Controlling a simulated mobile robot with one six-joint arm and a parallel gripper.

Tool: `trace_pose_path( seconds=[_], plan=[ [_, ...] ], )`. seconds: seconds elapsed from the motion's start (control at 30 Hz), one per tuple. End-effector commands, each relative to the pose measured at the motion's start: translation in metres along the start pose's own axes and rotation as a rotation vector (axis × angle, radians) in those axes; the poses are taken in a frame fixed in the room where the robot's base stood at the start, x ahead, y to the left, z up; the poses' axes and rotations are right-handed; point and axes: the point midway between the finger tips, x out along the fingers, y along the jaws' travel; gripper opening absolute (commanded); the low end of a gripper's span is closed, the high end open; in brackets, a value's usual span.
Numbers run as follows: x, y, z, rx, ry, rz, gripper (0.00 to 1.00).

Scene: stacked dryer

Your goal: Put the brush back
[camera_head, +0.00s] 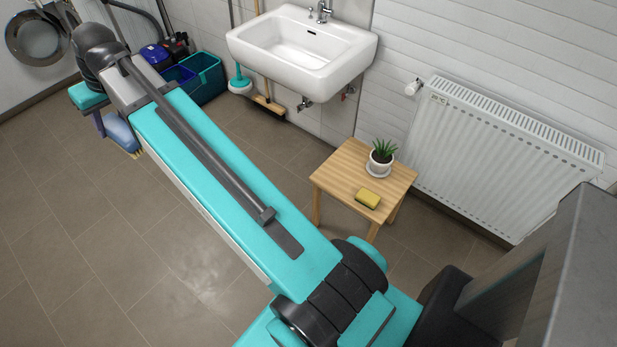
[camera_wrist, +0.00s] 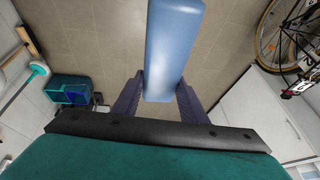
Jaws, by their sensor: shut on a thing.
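The brush (camera_head: 120,133) has a blue body and pale yellowish bristles that show below it in the head view. My gripper (camera_head: 103,124) is at the far upper-left end of my arm and is shut on the brush, above the floor. In the wrist view the brush's smooth blue body (camera_wrist: 172,45) stands out between the two dark purple fingers of my gripper (camera_wrist: 160,92). The bristles are not visible there. My arm hides part of the gripper in the head view.
A teal bucket (camera_head: 209,76) with a blue part stands by the wall; it also shows in the wrist view (camera_wrist: 70,90). A sink (camera_head: 300,50), broom (camera_head: 268,104), plunger (camera_head: 240,82), wooden stool (camera_head: 345,172) with plant and yellow sponge, and radiator (camera_head: 500,150) line the wall. Open floor lies left.

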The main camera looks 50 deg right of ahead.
Motion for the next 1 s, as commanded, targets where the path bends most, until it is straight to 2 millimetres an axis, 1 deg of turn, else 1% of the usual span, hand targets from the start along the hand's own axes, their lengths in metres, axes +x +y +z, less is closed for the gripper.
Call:
trace_pose_path(
  seconds=[0.33, 0.47, 0.53, 0.67, 0.77, 1.0],
  plan=[
    [0.001, -0.002, 0.000, -0.003, 0.000, -0.001, 0.03],
    [0.007, 0.007, 0.002, 0.002, -0.001, 0.001, 0.03],
    [0.013, 0.017, 0.003, 0.008, -0.001, 0.004, 0.03],
    [0.029, 0.046, 0.008, 0.023, -0.002, 0.012, 0.03],
    [0.043, 0.075, 0.014, 0.039, -0.004, 0.019, 0.03],
    [0.078, 0.152, 0.035, 0.079, -0.003, 0.039, 0.03]
  ],
)
